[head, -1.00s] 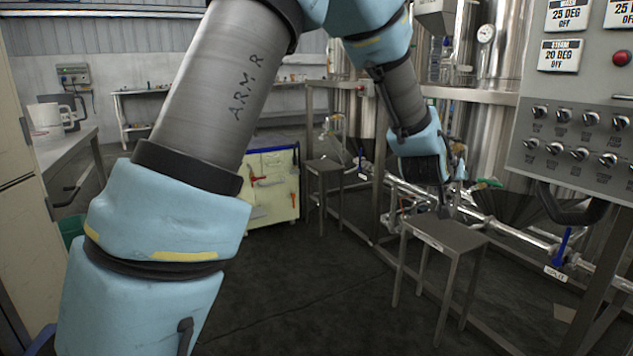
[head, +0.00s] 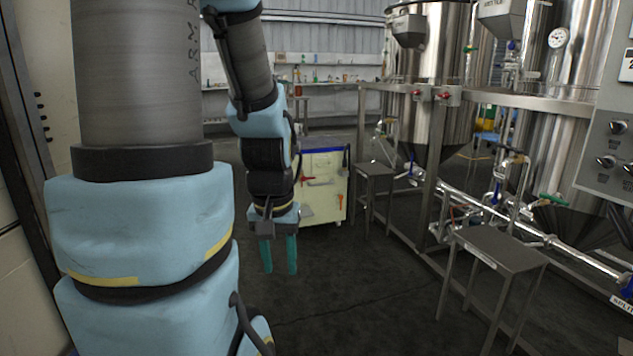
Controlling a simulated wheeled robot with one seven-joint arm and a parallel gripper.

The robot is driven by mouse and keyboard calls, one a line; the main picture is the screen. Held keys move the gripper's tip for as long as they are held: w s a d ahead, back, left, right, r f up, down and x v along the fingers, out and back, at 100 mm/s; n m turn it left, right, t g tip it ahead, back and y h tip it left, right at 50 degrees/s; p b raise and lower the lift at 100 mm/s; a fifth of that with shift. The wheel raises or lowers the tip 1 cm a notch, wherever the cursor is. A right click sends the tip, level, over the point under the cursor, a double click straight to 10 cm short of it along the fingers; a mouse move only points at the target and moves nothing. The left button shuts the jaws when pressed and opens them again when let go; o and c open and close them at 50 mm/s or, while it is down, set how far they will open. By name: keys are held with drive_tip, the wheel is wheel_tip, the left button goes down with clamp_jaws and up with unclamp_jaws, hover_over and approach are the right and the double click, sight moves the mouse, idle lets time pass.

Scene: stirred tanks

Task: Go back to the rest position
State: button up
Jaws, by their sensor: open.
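My gripper (head: 279,268) hangs from my arm near the middle of the head view, pointing down. Its two green fingers are apart, with nothing between them. It is in the air over the dark floor, in front of the cream tool cabinet (head: 325,200). My arm is bent, with its upper links filling the left of the picture.
Steel tanks (head: 440,60) on a frame with pipes and valves stand at the right. A grey stool (head: 497,245) stands at front right, another (head: 374,172) farther back. A control panel (head: 612,150) is at the right edge. The middle floor (head: 350,300) is clear.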

wheel_tip(320, 180, up, 20)
drive_tip(key=p, duration=1.8)
drive_tip(key=shift+r+p, duration=0.15)
drive_tip(key=shift+p, duration=0.15)
